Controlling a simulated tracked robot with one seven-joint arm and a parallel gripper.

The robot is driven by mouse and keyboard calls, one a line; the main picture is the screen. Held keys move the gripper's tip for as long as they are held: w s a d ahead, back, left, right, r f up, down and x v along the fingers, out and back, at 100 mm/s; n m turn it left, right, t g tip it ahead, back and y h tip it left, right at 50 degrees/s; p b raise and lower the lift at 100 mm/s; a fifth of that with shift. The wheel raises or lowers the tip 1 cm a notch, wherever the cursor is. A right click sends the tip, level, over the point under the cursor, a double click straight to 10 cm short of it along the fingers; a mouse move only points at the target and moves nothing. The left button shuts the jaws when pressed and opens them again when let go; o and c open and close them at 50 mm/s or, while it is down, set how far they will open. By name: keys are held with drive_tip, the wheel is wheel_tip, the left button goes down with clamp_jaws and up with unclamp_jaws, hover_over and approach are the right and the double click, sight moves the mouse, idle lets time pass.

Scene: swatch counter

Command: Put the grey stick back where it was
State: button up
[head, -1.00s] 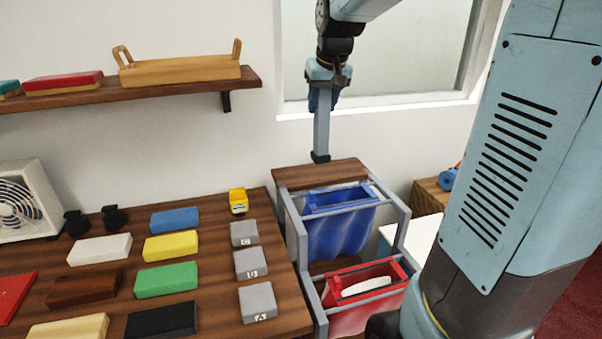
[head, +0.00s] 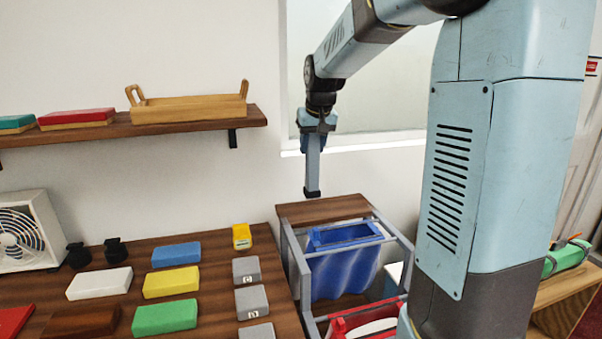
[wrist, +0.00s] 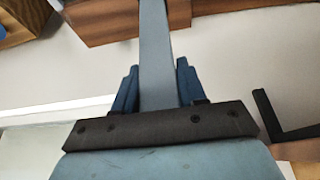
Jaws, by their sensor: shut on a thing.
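The grey stick (head: 313,170) hangs almost upright from my gripper (head: 316,140) in the head view, with a dark block at its lower end. That end shows just above the back of the brown wooden top (head: 322,208) of the bag stand; I cannot tell whether they touch. In the wrist view the stick (wrist: 155,50) runs between the two blue fingers of my gripper (wrist: 155,85), which is shut on it. The stick's far end is out of the wrist view.
The bag stand holds a blue bag (head: 342,268) and a red bag (head: 362,325). Left is a counter with coloured blocks, such as a yellow one (head: 171,282), and grey lettered blocks (head: 246,270). A wall shelf (head: 130,127) carries a wooden tray (head: 190,108). A window is behind the arm.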

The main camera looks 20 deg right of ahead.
drive_tip(key=w+a+r+x, duration=0.1)
drive_tip(key=w+x, duration=0.1)
drive_tip(key=x, duration=0.9)
drive_tip(key=shift+w+f, duration=0.25)
drive_tip(key=shift+f, duration=0.1)
drive_tip(key=shift+a, duration=0.1)
drive_tip(key=o, duration=0.9)
drive_tip(key=shift+f, duration=0.1)
drive_tip(key=shift+o, duration=0.2)
